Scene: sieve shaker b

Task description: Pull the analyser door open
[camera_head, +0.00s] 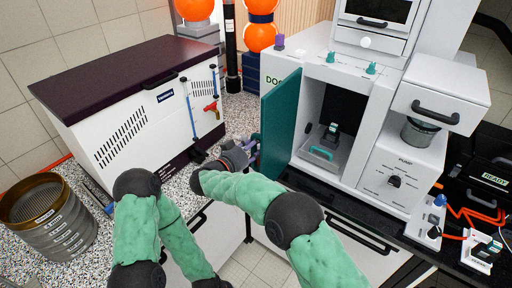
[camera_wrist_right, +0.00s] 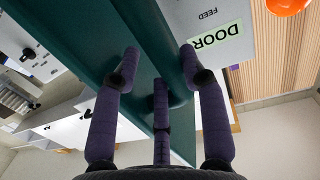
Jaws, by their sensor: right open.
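The teal analyser door (camera_head: 280,125) stands swung outward from the white analyser (camera_head: 345,170), with the dark chamber inside exposed. My right gripper (camera_head: 250,150) is at the outer face of the door, low and near its free edge. In the right wrist view my right gripper's purple fingers (camera_wrist_right: 160,75) are spread apart, with the teal door (camera_wrist_right: 85,50) filling the space in front and between them. Firm contact cannot be told. A DOOR label (camera_wrist_right: 222,38) shows beyond the fingers. My left gripper is out of view; only its green arm shows at lower left.
A white cabinet with a dark lid (camera_head: 130,65) stands at left, with a red valve (camera_head: 211,107) on its side. A stack of sieves (camera_head: 47,215) sits at the front left. Orange cables (camera_head: 470,215) and small devices lie at right.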

